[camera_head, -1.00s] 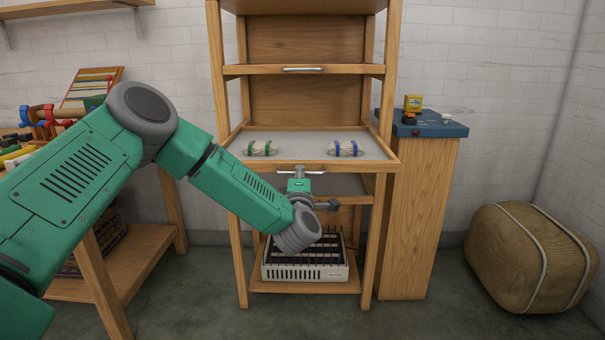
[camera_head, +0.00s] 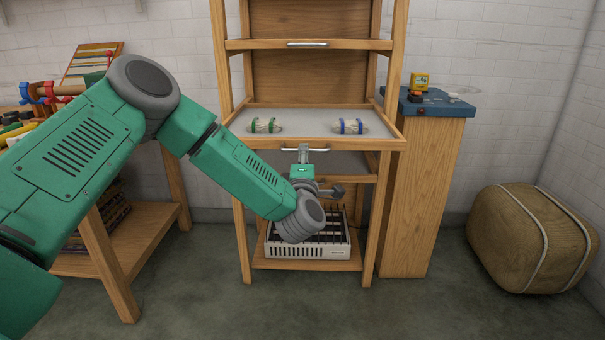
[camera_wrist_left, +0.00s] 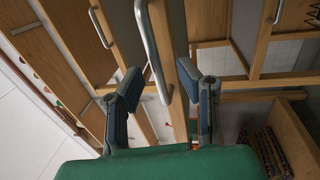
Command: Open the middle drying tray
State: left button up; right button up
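The middle drying tray (camera_head: 240,121) stands out from the wooden rack, with a wooden front rail and a pale bottom. Its metal bar handle (camera_head: 322,150) is on the front rail. My left gripper (camera_head: 304,152) is at the middle of this handle, coming from below and in front. In the left wrist view, the gripper's two fingers (camera_wrist_left: 166,85) are spread apart, with a handle bar (camera_wrist_left: 150,45) between them and no clear grip on it. A green-banded skein (camera_head: 265,126) and a blue-banded skein (camera_head: 349,127) lie on the tray. My right gripper is out of view.
An upper tray (camera_head: 350,44) with its own handle is in the rack above. A white heater (camera_head: 308,251) stands on the rack's bottom shelf. A blue-topped cabinet (camera_head: 440,106) is close on the right. A wooden bench (camera_head: 150,225) is on the left.

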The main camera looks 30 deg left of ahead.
pick_arm(q)
jog(key=v, duration=0.9)
jog(key=shift+a+f, duration=0.2)
jog(key=shift+s, duration=0.1)
jog(key=s+d+f+m+g+h+p, duration=0.3)
jog(key=s+d+f+m+h, duration=0.3)
jog(key=f+m, duration=0.25)
jog(key=s+d+f+m+g+h+p, duration=0.3)
jog(key=s+d+f+m+h, duration=0.3)
jog(key=f, duration=0.3)
jog(key=s+a+f+m+g+p, duration=0.1)
jog(key=s+m+g, duration=0.2)
jog(key=s, duration=0.5)
jog(key=s+a+f+m+g+y+p, duration=0.1)
jog(key=s+m+g, duration=0.3)
jog(key=s, duration=0.4)
jog(key=s+a+f+m+g+p, duration=0.1)
jog(key=s+f+m+g+p, duration=0.1)
jog(key=s, duration=0.6)
jog(key=shift+s+a+f+m+g, duration=0.4)
jog(key=shift+f+m+g, duration=0.1)
jog(key=shift+m+g, duration=0.2)
